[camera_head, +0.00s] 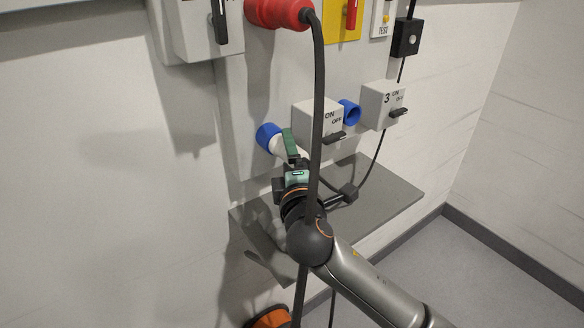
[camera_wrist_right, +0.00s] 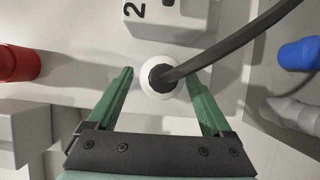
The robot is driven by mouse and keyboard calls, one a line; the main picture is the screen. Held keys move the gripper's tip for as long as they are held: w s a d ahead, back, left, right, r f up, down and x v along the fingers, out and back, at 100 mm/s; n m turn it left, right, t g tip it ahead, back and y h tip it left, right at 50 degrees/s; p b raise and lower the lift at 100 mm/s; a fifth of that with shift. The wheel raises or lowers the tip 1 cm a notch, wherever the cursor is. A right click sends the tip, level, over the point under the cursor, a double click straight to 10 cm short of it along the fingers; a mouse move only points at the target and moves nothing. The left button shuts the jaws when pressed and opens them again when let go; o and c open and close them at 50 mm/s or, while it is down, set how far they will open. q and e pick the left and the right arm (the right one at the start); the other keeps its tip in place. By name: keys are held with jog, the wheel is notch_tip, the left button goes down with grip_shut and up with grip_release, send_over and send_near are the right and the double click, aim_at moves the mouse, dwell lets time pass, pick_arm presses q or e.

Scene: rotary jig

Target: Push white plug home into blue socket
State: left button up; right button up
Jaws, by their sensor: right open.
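The white plug (camera_head: 278,147) is at the mouth of the blue socket (camera_head: 265,133), left of the middle switch box in the head view. I cannot tell how deep it sits. In the right wrist view the white plug (camera_wrist_right: 147,88) shows end-on, with a dark cable leaving its centre, and hides whatever is behind it. My right gripper (camera_head: 290,143) is at the plug, its green fingers partly in front of it. In the wrist view the right gripper (camera_wrist_right: 160,85) is open, one finger on each side of the plug with gaps. My left gripper is not in view.
Another blue socket (camera_head: 349,112) sits beside switch box 3 (camera_head: 382,105). A red plug (camera_head: 278,13) is above, and its thick black cable (camera_head: 318,100) hangs in front of my right arm. A grey shelf (camera_head: 385,200) lies below. The left wall is clear.

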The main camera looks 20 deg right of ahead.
jog(key=s+a+b, duration=0.1)
jog(key=s, duration=1.1)
jog(key=shift+a+b, duration=0.15)
jog(key=shift+b, duration=0.25)
